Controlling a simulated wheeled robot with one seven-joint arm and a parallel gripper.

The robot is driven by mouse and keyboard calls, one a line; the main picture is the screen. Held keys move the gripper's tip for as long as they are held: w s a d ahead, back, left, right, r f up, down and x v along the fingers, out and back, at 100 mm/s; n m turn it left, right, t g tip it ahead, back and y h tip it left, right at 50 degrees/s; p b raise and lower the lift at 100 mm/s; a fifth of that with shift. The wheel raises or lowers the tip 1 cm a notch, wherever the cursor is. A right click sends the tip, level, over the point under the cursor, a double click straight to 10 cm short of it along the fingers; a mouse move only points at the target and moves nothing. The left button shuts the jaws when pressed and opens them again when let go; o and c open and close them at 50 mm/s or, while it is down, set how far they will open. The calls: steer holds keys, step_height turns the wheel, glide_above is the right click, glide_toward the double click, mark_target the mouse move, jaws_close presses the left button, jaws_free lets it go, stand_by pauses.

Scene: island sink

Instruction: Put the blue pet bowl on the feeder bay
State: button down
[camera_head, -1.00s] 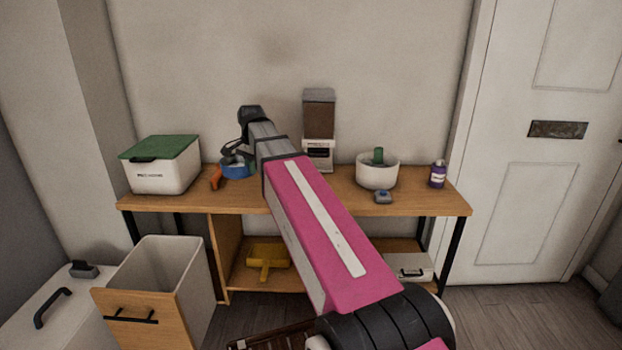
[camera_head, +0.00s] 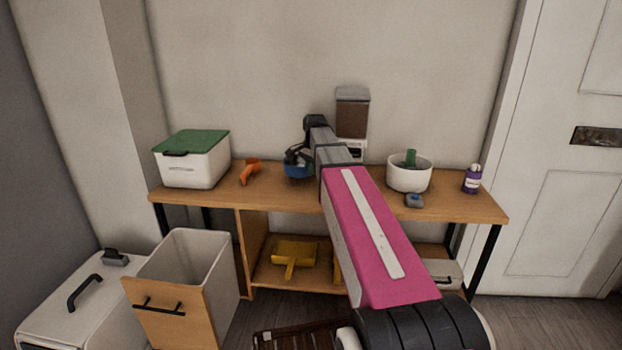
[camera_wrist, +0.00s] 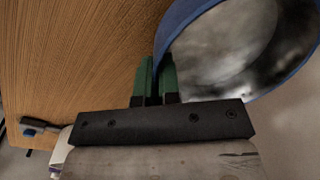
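The blue pet bowl (camera_head: 298,170) is at the back middle of the wooden table, just left of the feeder. In the wrist view the bowl (camera_wrist: 178,30) shows its blue rim and a shiny metal inside. My gripper (camera_wrist: 157,75) has its green fingers close together, pinching the bowl's near wall at the rim. In the head view my gripper (camera_head: 299,152) is above the bowl's rim, small and dark. The feeder (camera_head: 352,115) is a tall dispenser with a brown-filled hopper and a white base. My arm hides part of its lower front, and the bay is not clearly visible.
A white box with a green lid (camera_head: 192,160) and an orange tool (camera_head: 249,171) stand left on the table (camera_head: 270,200). A white bowl with a green item (camera_head: 409,174), a small grey-blue object (camera_head: 413,201) and a purple bottle (camera_head: 472,180) stand right. An open bin (camera_head: 185,285) is in front.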

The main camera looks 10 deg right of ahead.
mark_target(310, 185)
steer(key=shift+f, duration=2)
steer(key=shift+f, duration=0.15)
steer(key=c, duration=1.3)
jaws_free()
steer(key=shift+c, duration=0.2)
